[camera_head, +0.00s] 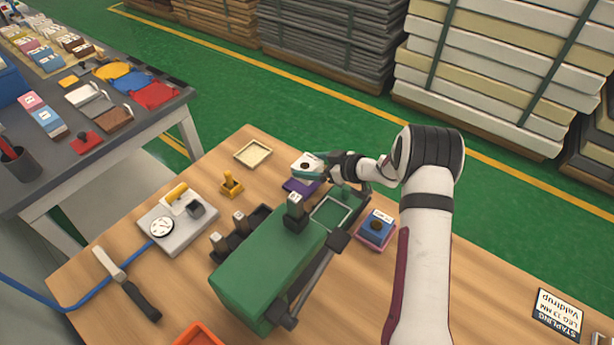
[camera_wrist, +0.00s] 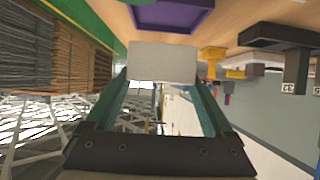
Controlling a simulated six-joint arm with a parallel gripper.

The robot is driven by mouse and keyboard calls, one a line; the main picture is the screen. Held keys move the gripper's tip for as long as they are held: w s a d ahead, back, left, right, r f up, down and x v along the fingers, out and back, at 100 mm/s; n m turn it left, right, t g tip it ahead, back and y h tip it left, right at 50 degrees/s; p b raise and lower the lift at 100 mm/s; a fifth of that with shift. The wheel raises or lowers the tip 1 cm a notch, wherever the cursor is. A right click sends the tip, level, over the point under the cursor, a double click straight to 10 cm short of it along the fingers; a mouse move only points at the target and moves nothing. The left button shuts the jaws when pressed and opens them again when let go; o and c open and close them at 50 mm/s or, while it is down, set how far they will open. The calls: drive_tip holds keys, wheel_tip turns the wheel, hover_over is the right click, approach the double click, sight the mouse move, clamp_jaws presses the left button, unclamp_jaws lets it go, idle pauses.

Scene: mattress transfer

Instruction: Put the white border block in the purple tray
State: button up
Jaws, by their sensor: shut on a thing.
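The white border block (camera_head: 304,161) is held in my gripper (camera_head: 318,171), with a dark mark on its upper face. In the wrist view the block (camera_wrist: 162,62) shows a plain pale face between the tips of my two green fingers (camera_wrist: 160,84). The purple tray (camera_head: 298,188) lies on the wooden table just below the block, partly hidden by the gripper and block. In the wrist view the purple tray (camera_wrist: 172,20) shows at the top, beyond the block. The block appears to be above the tray, with a gap between them in the wrist view.
A green machine (camera_head: 262,255) with an upright stamp stands close in front. A blue block (camera_head: 377,224) sits in a pink tray (camera_head: 372,243) at right. The table's right side is mostly clear.

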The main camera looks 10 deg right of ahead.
drive_tip(key=f, duration=0.3)
drive_tip(key=a+f, duration=0.1)
drive_tip(key=shift+w+f, duration=0.3)
drive_tip(key=shift+f, duration=0.05)
drive_tip(key=o, duration=1.2)
drive_tip(key=shift+f, duration=0.1)
drive_tip(key=shift+c, duration=0.2)
drive_tip(key=shift+r, duration=0.2)
drive_tip(key=v, duration=1.2)
drive_tip(key=shift+f, duration=0.15)
